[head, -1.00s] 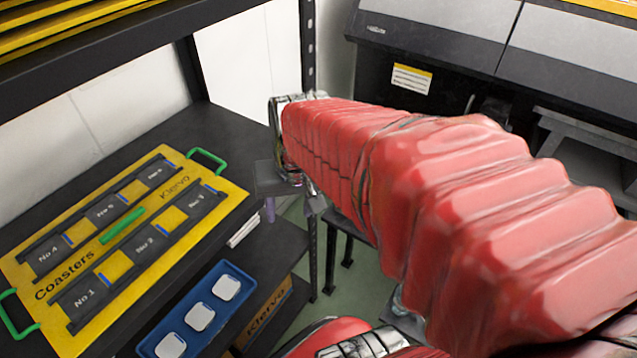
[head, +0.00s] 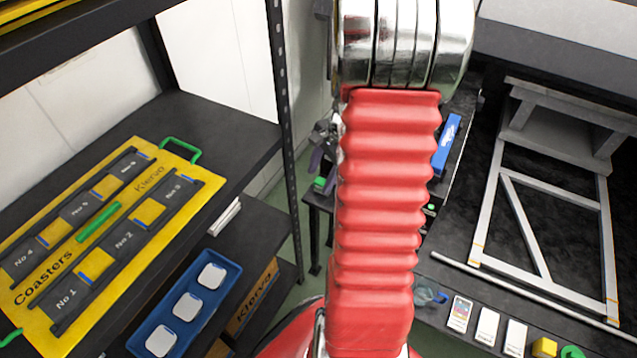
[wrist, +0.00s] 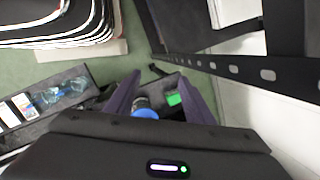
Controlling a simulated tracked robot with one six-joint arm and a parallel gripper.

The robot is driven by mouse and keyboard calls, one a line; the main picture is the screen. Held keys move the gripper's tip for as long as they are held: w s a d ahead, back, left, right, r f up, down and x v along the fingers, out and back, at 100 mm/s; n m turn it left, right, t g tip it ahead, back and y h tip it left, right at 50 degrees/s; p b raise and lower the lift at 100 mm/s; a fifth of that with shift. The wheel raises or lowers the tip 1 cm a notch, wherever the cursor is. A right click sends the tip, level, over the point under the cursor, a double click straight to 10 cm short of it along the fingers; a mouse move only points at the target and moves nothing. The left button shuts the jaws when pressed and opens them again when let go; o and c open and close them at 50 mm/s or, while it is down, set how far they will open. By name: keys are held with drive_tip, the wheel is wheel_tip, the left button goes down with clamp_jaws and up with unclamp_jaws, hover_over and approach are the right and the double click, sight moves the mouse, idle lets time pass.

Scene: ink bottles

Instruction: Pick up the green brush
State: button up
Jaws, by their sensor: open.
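I cannot make out a clear green brush. A small green thing (wrist: 174,99) shows between the fingers in the wrist view, on a dark surface beyond them; a small green patch (head: 320,183) also shows below my gripper in the head view. I cannot tell whether either is the brush. My gripper (wrist: 163,82) is open, its two purple fingers spread and nothing held between them. In the head view, my gripper (head: 322,150) is partly hidden behind my red arm.
A dark round thing with a blue top (wrist: 145,110) is near the left finger. A black perforated post (head: 282,130) stands left of my gripper. A yellow coaster board (head: 160,165) and blue tray (head: 163,318) are left. A grey frame (head: 540,262) lies right.

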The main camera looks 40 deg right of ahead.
drive_tip(key=w+d+f+m+t, duration=0.1)
drive_tip(key=d+f+m, duration=0.1)
drive_tip(key=d+m, duration=0.3)
drive_tip(key=w+d+f+m+t, duration=0.1)
drive_tip(key=w+d+f+m, duration=0.1)
drive_tip(key=d+m, duration=0.3)
drive_tip(key=f+m, duration=0.1)
drive_tip(key=m, duration=0.1)
drive_tip(key=shift+w+d+f+m+h, duration=0.2)
drive_tip(key=shift+w+d+m+h, duration=0.1)
drive_tip(key=shift+d+h, duration=0.1)
hover_over(324, 182)
drive_tip(key=s, duration=0.2)
wheel_tip(324, 182, down, 7)
drive_tip(key=shift+w+d+f, duration=0.1)
drive_tip(key=shift+w, duration=0.05)
drive_tip(key=shift+w+f, duration=0.2)
drive_tip(key=shift+f, duration=0.2)
drive_tip(key=shift+x, duration=2.6)
drive_tip(key=shift+s+d, duration=0.1)
